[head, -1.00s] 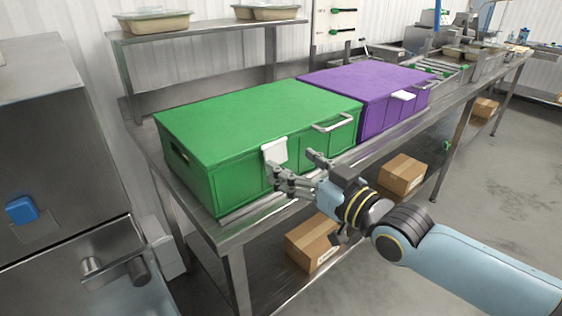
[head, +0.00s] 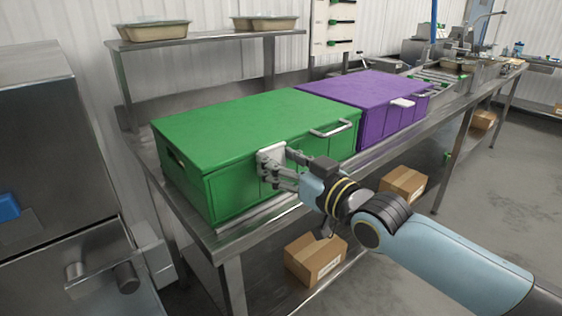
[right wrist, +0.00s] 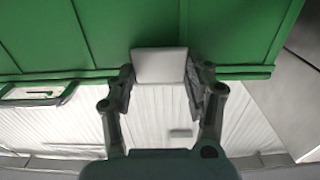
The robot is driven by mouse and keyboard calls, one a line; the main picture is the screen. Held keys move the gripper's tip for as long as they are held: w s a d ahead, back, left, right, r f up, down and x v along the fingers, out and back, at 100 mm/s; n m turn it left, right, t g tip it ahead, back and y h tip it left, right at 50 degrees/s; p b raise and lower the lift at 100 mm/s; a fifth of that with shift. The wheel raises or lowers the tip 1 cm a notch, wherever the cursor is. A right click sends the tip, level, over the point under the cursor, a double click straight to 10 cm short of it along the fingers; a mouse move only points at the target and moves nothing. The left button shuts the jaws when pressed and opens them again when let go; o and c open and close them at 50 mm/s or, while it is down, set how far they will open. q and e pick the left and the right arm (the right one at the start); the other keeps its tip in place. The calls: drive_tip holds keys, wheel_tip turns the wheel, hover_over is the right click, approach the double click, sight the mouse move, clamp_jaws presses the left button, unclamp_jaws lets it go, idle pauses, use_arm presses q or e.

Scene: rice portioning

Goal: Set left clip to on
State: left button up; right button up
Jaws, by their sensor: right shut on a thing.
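The green box (head: 250,112) sits closed on the steel table. Its left clip is a white plate (head: 268,151) on the upper front face; it also shows in the right wrist view (right wrist: 160,64). My right gripper (head: 278,166) is at the front of the green box, shut on the left clip, with one finger on each side of it. In the right wrist view the two fingers (right wrist: 160,88) flank the clip. The fingers cover part of the clip in the head view. My left gripper is not in view.
A silver handle (head: 334,128) sits on the green box, right of the clip. A purple box (head: 365,90) with a white clip (head: 402,102) stands beside it. Cardboard boxes (head: 315,258) lie on the lower shelf. A steel machine (head: 45,150) stands at the left.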

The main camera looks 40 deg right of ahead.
drive_tip(key=shift+c, duration=0.7)
drive_tip(key=t+b, duration=0.1)
drive_tip(key=b, duration=0.1)
drive_tip(key=shift+w+f+b, duration=0.1)
drive_tip(key=shift+f+b, duration=0.05)
drive_tip(key=shift+b, duration=0.15)
drive_tip(key=o, duration=1.2)
